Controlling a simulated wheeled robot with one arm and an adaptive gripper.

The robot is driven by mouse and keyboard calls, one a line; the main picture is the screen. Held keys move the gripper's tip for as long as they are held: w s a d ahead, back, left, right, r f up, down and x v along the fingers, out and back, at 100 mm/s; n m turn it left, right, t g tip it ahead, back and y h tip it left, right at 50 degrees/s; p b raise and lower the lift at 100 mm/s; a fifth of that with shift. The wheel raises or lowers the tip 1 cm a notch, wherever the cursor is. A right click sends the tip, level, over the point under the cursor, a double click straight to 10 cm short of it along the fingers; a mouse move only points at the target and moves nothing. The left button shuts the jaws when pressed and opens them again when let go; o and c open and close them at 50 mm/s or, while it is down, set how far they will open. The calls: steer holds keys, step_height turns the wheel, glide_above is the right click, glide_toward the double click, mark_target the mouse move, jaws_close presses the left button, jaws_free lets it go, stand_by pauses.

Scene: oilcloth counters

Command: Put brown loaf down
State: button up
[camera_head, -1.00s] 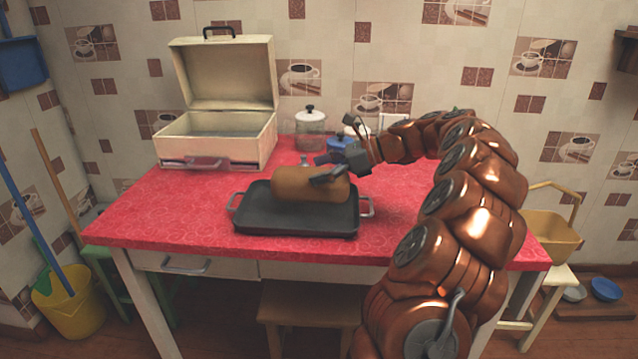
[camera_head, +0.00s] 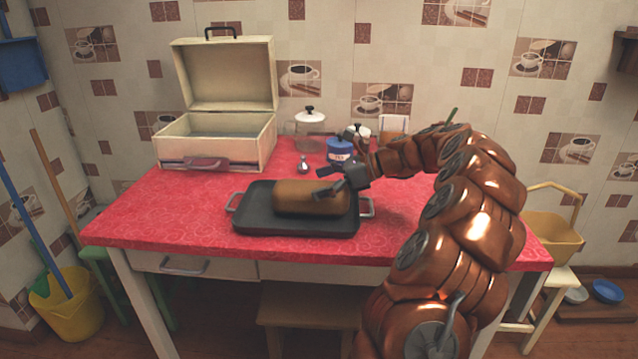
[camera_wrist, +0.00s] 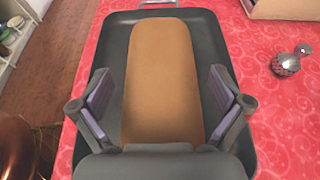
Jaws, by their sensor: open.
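The brown loaf (camera_head: 310,197) lies lengthwise in a dark rectangular tray (camera_head: 262,222) with metal handles on the red counter. In the wrist view the loaf (camera_wrist: 161,80) rests in the tray (camera_wrist: 116,42), with bare tray on both sides of it. My gripper (camera_head: 325,183) is at the right end of the loaf. Its jaws are open, with the two purple-padded fingers (camera_wrist: 163,98) on either side of the loaf and gaps between pads and crust.
An open cream bread box (camera_head: 215,140) stands at the back left. A lidded glass jar (camera_head: 310,130), a blue canister (camera_head: 340,149) and a small metal shaker (camera_head: 304,164) stand behind the tray. The counter's left front (camera_head: 150,222) is clear.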

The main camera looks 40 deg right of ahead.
steer(key=shift+r, duration=0.2)
steer(key=p+v, duration=0.2)
steer(key=v, duration=1)
steer(key=shift+p, duration=0.3)
